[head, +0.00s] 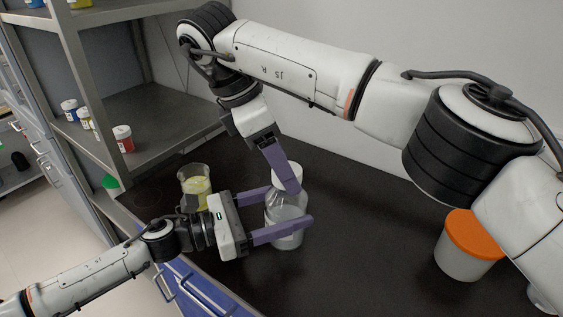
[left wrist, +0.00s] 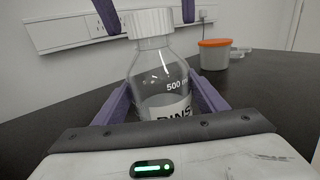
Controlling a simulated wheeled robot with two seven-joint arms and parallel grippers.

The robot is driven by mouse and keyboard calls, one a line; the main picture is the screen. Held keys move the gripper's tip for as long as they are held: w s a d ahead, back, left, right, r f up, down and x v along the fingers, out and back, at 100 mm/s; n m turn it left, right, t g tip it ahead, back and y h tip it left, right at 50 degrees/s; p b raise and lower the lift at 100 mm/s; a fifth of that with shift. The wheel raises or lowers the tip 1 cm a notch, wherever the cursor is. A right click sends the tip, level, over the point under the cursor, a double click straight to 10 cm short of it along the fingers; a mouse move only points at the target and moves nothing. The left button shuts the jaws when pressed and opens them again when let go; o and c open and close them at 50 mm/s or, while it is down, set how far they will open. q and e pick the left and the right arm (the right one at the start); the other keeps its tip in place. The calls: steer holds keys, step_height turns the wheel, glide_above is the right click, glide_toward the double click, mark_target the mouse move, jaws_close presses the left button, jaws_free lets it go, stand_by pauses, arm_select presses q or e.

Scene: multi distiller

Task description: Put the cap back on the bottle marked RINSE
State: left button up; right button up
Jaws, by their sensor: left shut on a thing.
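The clear glass bottle (head: 287,213) stands upright on the dark bench. Its label reads "RINS", partly cut off, in the left wrist view (left wrist: 166,108). The white cap (left wrist: 150,22) sits on top of its neck; in the head view the cap (head: 296,170) is partly hidden by a right finger. My left gripper (head: 291,205) is shut on the bottle's body, one purple finger on each side. My right gripper (head: 284,168) comes from above, its fingers on either side of the cap with gaps showing in the left wrist view (left wrist: 147,22), so it looks open.
A beaker with yellow liquid (head: 196,184) stands left of the bottle, close behind my left gripper. A white tub with an orange lid (head: 472,238) stands at the right. A grey shelf (head: 150,115) with small jars is at the back left.

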steer(key=shift+r, duration=2.25)
steer(key=shift+c, duration=0.4)
